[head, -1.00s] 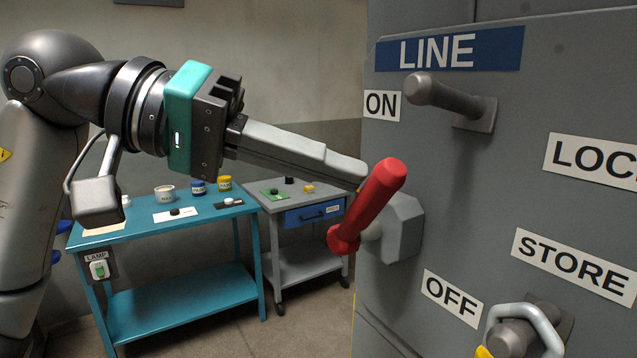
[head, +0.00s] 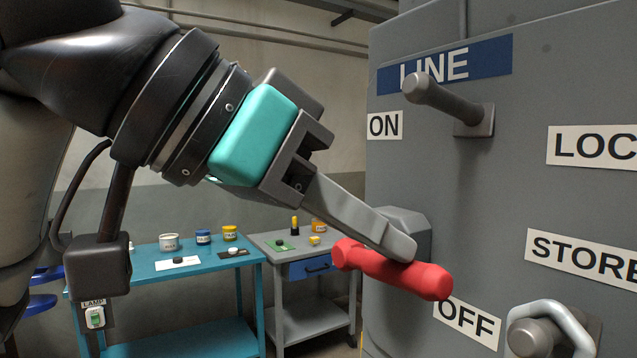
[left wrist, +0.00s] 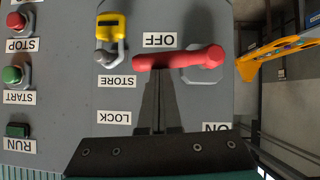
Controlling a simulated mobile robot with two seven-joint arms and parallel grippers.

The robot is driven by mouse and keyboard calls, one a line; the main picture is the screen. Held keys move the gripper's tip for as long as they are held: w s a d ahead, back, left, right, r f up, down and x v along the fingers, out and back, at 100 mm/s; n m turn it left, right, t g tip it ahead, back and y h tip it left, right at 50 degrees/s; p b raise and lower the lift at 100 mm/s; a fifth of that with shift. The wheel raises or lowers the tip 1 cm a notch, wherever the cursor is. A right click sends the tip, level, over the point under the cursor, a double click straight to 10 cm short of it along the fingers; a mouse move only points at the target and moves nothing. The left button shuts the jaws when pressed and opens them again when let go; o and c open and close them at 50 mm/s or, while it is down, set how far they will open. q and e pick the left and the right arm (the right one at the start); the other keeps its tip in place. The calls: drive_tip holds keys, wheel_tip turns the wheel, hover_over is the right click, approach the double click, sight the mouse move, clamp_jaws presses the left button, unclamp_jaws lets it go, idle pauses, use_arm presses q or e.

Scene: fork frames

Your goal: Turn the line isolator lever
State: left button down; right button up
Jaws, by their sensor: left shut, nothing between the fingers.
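The red isolator lever (head: 390,268) sits on its grey hub (head: 405,228) on the cabinet front, beneath the LINE sign (head: 480,62). Its bar lies nearly level, its right end dipping beside the OFF label (head: 468,322). My left gripper (head: 402,246) is shut and empty, with its fingertips against the upper side of the lever; the fingers are not around it. In the left wrist view, which is upside down, the lever (left wrist: 190,59) lies across the fingertips of my left gripper (left wrist: 157,76). My right gripper is out of view.
A grey fixed handle (head: 440,98) juts out above the lever, near the ON label (head: 384,125). A metal shackle (head: 550,325) is at lower right; a yellow padlock (left wrist: 111,27) shows in the left wrist view. A teal bench (head: 150,268) and grey cart (head: 280,255) stand behind.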

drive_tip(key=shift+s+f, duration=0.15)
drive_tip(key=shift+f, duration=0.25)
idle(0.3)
